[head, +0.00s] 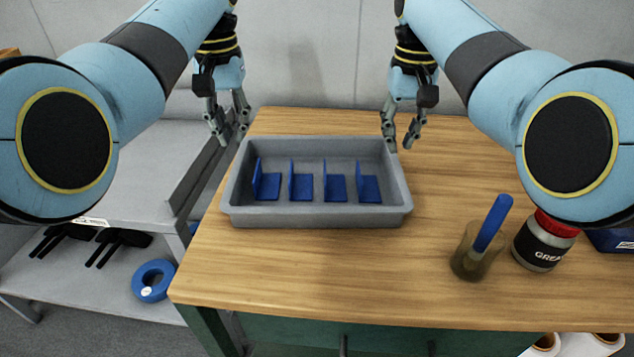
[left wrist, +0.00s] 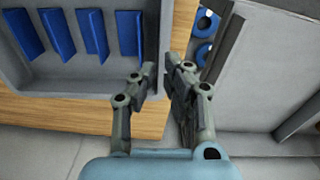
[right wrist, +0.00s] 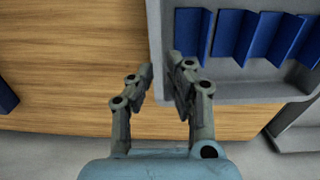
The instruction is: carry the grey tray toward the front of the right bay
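The grey tray (head: 320,217) lies flat on the wooden bench top, left of its middle, with several blue angled pieces (head: 300,186) in a row inside. My left gripper (head: 231,132) is open at the tray's back left corner. In the left wrist view its parted fingers (left wrist: 163,76) show in line with the tray's side wall (left wrist: 150,35). My right gripper (head: 399,143) is open at the back right corner. In the right wrist view its fingers (right wrist: 163,76) are parted, in line with the other side wall (right wrist: 157,30). I cannot tell whether either touches the tray.
On the right of the bench top (head: 350,280) stand a cup (head: 467,262) holding a blue-handled tool (head: 493,222) and a red-lidded grease jar (head: 541,245). The wood between tray and cup is clear. A grey shelf unit (head: 135,175) adjoins on the left, with a blue ring (head: 153,281) below.

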